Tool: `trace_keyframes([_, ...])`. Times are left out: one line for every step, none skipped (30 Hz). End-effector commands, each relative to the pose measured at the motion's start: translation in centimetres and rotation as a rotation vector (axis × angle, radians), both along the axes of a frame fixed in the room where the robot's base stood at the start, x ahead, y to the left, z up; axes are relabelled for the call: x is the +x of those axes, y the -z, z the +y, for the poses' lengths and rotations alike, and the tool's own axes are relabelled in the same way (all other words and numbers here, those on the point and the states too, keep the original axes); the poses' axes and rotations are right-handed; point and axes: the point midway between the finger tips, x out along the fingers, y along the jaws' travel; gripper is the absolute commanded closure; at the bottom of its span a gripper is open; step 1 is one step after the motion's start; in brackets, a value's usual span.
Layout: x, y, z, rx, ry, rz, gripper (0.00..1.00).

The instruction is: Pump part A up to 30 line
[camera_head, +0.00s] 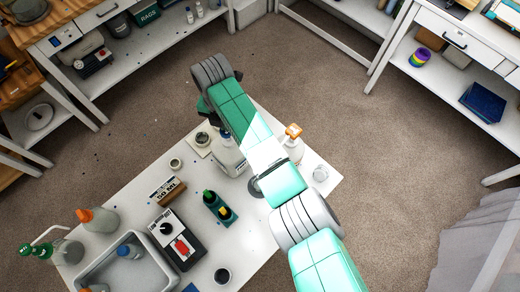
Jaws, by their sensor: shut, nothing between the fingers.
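A white jug (229,158) stands on the white table (130,187) beneath my arm; its top is partly covered. A pale bottle with an orange pump head (293,131) stands right of my arm. I cannot read which one is part A. A small dark-topped round container (202,138) sits on a pale square pad left of the jug. A clear cup (320,173) stands near the table's right corner; no 30 line is readable. My gripper (206,107) is the dark end at the upper left of my arm, above the table's far edge. It is shut and empty; its fingertips are mostly hidden.
Orange-capped bottles (98,218) stand there. Shelves line the room; the floor between is clear.

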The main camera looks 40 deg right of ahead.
Motion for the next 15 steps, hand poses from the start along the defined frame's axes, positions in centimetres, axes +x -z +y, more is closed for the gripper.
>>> trace_keyframes([0.0,0.2,0.0,0.000,0.000,0.000,1.00])
trace_keyframes([0.0,0.3,0.0,0.000,0.000,0.000,1.00])
trace_keyframes([0.0,0.4,0.0,0.000,0.000,0.000,1.00])
trace_keyframes([0.0,0.5,0.0,0.000,0.000,0.000,1.00])
trace_keyframes([0.0,0.6,0.0,0.000,0.000,0.000,1.00])
trace_keyframes([0.0,0.6,0.0,0.000,0.000,0.000,1.00])
trace_keyframes([0.0,0.7,0.0,0.000,0.000,0.000,1.00])
trace_keyframes([0.0,0.8,0.0,0.000,0.000,0.000,1.00])
trace_keyframes([0.0,0.9,0.0,0.000,0.000,0.000,1.00])
trace_keyframes([0.0,1.0,0.0,0.000,0.000,0.000,1.00])
trace_keyframes([0.0,1.0,0.0,0.000,0.000,0.000,1.00])
trace_keyframes([0.0,1.1,0.0,0.000,0.000,0.000,1.00])
trace_keyframes([0.0,1.2,0.0,0.000,0.000,0.000,1.00])
trace_keyframes([0.0,1.3,0.0,0.000,0.000,0.000,1.00])
trace_keyframes([0.0,1.4,0.0,0.000,0.000,0.000,1.00])
